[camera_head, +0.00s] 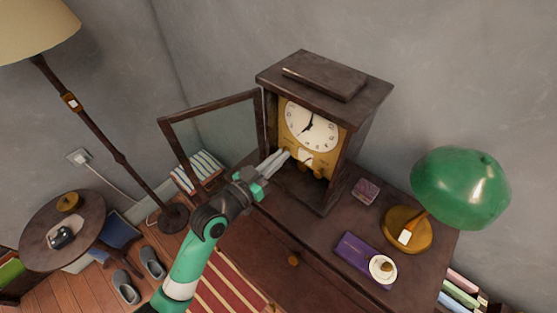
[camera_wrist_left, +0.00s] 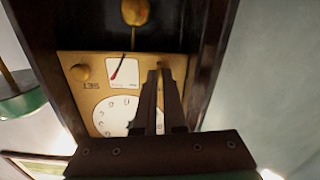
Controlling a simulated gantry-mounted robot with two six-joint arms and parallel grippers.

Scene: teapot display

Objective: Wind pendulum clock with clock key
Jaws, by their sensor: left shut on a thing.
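The pendulum clock (camera_head: 368,102) is a dark wooden case on a cabinet. Its glass door (camera_head: 215,135) stands open to the left, baring a white dial (camera_head: 311,126) on a brass plate. My left gripper (camera_head: 284,157) is shut, with its fingertips in front of the lower left of the plate. In the left wrist view the picture is inverted; the fingers (camera_wrist_left: 162,72) reach over the dial (camera_wrist_left: 115,115) to a brass bit beside the small white gauge (camera_wrist_left: 122,72). The clock key between the fingers is mostly hidden; I cannot tell whether it sits in the clock. My right gripper is out of view.
The open door frame is close to my left gripper. A floor lamp (camera_head: 95,130) stands left.

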